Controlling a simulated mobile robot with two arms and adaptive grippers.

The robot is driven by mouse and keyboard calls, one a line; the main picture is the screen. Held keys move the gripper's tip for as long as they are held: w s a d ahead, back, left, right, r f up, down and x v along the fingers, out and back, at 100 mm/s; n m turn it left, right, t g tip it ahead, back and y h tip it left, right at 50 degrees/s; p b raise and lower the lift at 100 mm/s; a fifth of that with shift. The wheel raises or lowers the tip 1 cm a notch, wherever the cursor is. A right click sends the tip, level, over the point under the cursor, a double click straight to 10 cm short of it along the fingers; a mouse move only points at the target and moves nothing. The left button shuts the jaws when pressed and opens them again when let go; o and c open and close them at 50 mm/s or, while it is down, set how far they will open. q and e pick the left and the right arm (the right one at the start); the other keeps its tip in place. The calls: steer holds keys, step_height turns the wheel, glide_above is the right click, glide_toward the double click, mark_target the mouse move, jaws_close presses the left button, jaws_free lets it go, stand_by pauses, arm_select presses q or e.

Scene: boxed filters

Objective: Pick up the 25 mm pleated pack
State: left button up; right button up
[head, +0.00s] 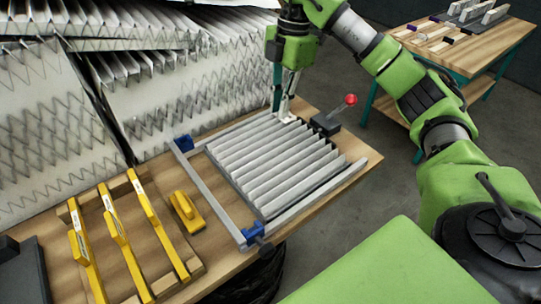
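A white and grey pleated pack (275,163) lies flat with its ridges up in a metal frame with blue corner pieces (258,229) on the wooden bench. No thickness marking is readable on it. My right gripper (285,112) points down at the pack's far right corner, with its tips beside or just over the edge. I cannot tell whether they touch it or how far apart they are. Large pleated packs (155,95) stand and lie behind the bench at the left; their thickness cannot be read. My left gripper is out of view.
A red-knobbed lever clamp (349,101) stands right of my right gripper. Yellow-handled tools (157,238) lie in a wooden rack at the left, with a yellow block (187,211) beside it. A second table (470,50) stands at the back right, across open floor.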

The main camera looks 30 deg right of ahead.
steer(key=p, duration=0.2)
glide_above(275, 149)
step_height(275, 149, down, 8)
steer(key=shift+s+d+r, duration=0.1)
steer(key=shift+d, duration=0.05)
steer(key=shift+f, duration=0.5)
step_height(275, 149, down, 4)
steer(key=shift+f+p, duration=0.15)
steer(key=shift+p, duration=0.7)
steer(key=shift+f, duration=0.15)
jaws_close()
